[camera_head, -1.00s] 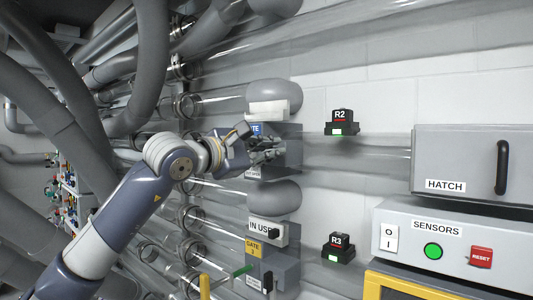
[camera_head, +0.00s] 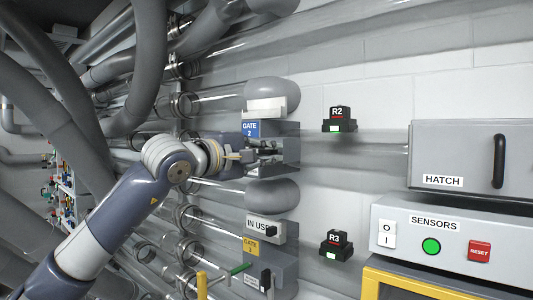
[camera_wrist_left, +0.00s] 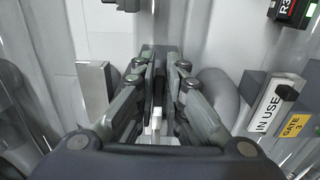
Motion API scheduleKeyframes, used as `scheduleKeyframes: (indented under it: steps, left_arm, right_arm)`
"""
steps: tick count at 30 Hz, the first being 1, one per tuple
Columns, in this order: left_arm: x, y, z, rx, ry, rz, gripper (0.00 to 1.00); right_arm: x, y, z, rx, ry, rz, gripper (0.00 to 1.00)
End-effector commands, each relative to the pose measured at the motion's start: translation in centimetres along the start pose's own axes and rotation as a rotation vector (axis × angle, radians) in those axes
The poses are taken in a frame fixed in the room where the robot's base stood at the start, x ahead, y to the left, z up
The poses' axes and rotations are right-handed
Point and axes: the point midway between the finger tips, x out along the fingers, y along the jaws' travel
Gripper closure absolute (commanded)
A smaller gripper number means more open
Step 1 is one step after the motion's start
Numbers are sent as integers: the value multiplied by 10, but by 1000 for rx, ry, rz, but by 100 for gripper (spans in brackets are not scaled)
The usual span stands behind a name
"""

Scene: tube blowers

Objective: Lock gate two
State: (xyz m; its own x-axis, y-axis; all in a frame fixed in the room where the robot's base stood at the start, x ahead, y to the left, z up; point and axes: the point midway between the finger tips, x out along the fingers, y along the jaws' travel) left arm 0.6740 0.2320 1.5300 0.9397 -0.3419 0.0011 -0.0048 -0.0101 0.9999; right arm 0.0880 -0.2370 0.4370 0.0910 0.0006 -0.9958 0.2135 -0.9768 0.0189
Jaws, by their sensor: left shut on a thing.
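The gate two box (camera_head: 285,129) is a grey housing on the clear tube, with a blue label "GATE 2" (camera_head: 250,129) on its front. My left gripper (camera_head: 272,150) is at the front of this box, just below and right of the label. In the left wrist view its fingers (camera_wrist_left: 157,95) are closed together around a narrow dark part, the gate two handle, with a small pale piece showing below it. The fingers hide most of the handle, so its exact position is unclear. My right gripper is not in view.
Below is the gate three box (camera_head: 285,268) with a yellow label, a black handle (camera_head: 266,281) and an "IN USE" sign (camera_head: 259,227). Sensors R2 (camera_head: 340,119) and R3 (camera_head: 336,245) show green lights. The hatch (camera_head: 470,160) and sensor panel (camera_head: 455,235) stand right.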

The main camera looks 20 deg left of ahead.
Motion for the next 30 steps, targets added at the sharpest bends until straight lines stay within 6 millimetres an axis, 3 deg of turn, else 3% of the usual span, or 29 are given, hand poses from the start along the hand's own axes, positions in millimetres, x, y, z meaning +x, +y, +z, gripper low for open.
scheduleKeyframes:
  steps: [10,11,13,24,30]
  left_arm:
    - [0,-2,1,7,0,-4,100]
    - [1,-2,1,6,0,-4,85]
    - [0,-2,0,6,0,-4,69]
    - [-2,-1,0,4,1,-1,69]
    - [-25,0,-1,6,3,0,69]
  right_arm:
    - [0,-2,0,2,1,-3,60]
    - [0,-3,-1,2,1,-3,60]
    - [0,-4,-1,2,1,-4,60]
    - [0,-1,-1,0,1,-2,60]
    - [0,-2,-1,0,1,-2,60]
